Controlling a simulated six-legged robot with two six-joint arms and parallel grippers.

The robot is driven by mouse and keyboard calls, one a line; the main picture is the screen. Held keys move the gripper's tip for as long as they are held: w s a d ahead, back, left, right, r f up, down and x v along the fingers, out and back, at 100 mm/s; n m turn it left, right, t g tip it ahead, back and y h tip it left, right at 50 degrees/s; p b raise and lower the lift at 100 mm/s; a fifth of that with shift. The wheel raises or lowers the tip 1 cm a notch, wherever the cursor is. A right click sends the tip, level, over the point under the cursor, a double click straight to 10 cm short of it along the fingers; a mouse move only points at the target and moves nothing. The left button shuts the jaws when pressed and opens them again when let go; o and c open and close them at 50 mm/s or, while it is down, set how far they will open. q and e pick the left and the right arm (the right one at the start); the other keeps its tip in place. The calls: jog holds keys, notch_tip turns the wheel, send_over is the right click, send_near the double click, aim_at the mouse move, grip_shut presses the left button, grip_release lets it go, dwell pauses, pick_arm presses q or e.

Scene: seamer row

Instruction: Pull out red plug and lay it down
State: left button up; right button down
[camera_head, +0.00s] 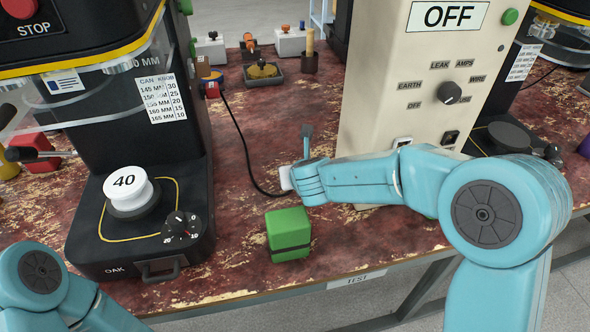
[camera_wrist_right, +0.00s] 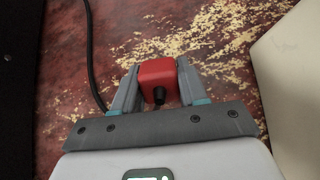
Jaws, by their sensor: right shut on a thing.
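The red plug (camera_wrist_right: 158,80) is between the fingers of my right gripper (camera_wrist_right: 157,88) in the right wrist view, with a dark round nub on its near side. The fingers are shut on its two sides, and the worn red bench top shows behind it. In the head view my right gripper (camera_head: 306,132) is left of the cream tester, and I cannot make out the plug there. How high the plug is above the bench is unclear. My left arm shows at the lower left, its gripper out of view.
The cream tester (camera_head: 385,100) stands right of the gripper. A green block (camera_head: 288,233) sits near the bench's front edge. A black cable (camera_head: 243,145) runs along the bench toward my right gripper. A black seamer (camera_head: 150,190) stands at left.

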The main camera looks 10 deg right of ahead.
jog(key=c, duration=0.5)
grip_release()
jog(key=shift+r, duration=0.1)
jog(key=shift+p+v, duration=2.15)
jog(key=shift+v, duration=6)
